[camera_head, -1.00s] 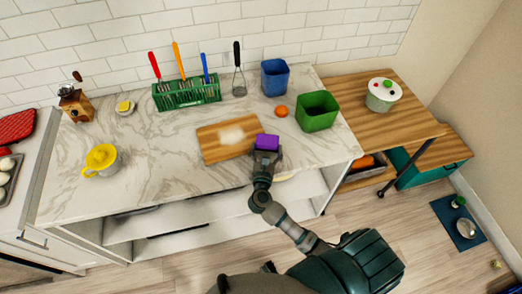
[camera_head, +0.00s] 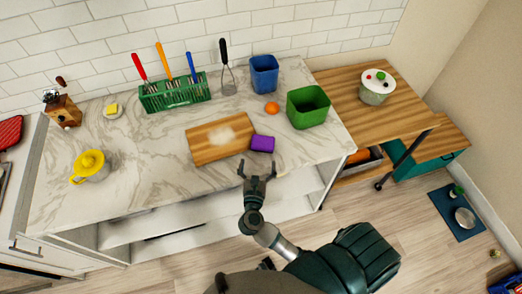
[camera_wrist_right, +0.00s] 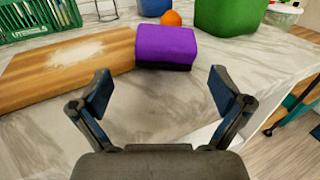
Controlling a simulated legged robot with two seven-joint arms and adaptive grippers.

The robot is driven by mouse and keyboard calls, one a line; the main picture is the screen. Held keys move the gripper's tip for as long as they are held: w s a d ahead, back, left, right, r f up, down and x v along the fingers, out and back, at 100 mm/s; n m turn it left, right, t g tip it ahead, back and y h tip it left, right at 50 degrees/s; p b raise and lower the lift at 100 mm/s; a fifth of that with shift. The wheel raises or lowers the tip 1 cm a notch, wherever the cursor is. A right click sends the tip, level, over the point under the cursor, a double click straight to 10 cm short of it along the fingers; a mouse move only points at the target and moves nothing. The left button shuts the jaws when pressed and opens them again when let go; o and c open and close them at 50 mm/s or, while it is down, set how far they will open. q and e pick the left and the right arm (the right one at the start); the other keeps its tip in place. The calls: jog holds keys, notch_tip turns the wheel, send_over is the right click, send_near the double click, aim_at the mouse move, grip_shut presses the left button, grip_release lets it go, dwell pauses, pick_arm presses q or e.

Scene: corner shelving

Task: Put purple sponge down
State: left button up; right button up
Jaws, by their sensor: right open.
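The purple sponge (camera_head: 262,143) rests on the marble counter at the right end of the wooden cutting board (camera_head: 208,145). In the right wrist view the sponge (camera_wrist_right: 166,45) shows its purple top and a dark lower layer, close against the board's right edge; I cannot tell if they touch. My right gripper (camera_head: 257,166) is open and empty, on the near side of the sponge and apart from it. In the right wrist view the open fingers (camera_wrist_right: 163,92) stand wide with bare counter between them. My left gripper is not in view.
A pale patch marks the board. Behind are a green rack (camera_head: 175,93) with utensils, a whisk (camera_head: 227,75), a blue bin (camera_head: 264,75), an orange (camera_head: 272,108) and a green bin (camera_head: 308,107). A yellow juicer (camera_head: 91,165) stands left. The front counter is clear.

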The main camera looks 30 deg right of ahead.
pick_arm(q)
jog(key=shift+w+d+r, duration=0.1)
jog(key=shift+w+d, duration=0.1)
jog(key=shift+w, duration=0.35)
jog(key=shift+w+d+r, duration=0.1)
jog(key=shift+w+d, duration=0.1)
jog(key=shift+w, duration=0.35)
pick_arm(e)
jog(key=v, duration=0.4)
jog(key=shift+s+r, duration=0.15)
jog(key=shift+s, duration=0.15)
